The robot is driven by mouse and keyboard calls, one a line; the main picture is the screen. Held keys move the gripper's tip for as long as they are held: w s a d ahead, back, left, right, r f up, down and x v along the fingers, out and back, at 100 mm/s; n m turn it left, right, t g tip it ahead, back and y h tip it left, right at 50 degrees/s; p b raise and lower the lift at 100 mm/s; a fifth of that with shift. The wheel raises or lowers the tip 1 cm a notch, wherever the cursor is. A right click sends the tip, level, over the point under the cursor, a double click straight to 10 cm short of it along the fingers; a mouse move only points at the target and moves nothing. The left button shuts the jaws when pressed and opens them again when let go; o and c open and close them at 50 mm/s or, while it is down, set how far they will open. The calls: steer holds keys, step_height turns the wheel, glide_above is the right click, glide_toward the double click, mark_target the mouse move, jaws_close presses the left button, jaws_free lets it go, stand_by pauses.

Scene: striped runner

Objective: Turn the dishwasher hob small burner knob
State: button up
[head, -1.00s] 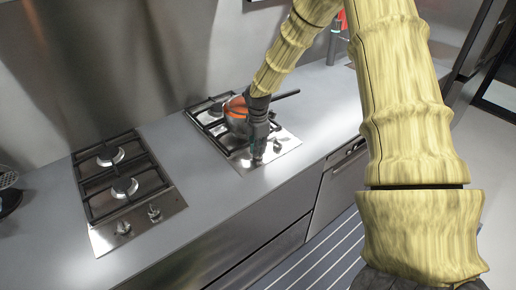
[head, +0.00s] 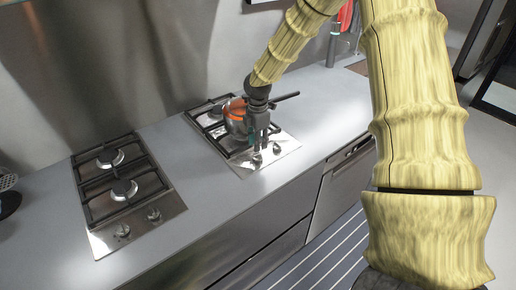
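The right hob (head: 283,149) is set in the grey counter, with its knobs on the front steel strip. One knob (head: 257,159) shows just below my gripper, and another knob (head: 277,149) sits to its right. My gripper (head: 260,146) points down over the front of this hob, its fingers close above the left knob. The fingers look a little apart, with nothing seen between them. I cannot tell whether a fingertip touches the knob. An orange-topped pan (head: 236,116) stands on the right hob behind my gripper, partly hidden by it.
A second hob (head: 104,241) with two burners and two knobs lies to the left. The pan's dark handle (head: 287,97) sticks out to the right. The grey counter (head: 190,157) between the hobs is clear. A dishwasher front (head: 342,185) is below the counter at right.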

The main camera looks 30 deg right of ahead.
step_height(320, 180, up, 8)
steer(key=shift+f, duration=0.25)
stand_by(0.5)
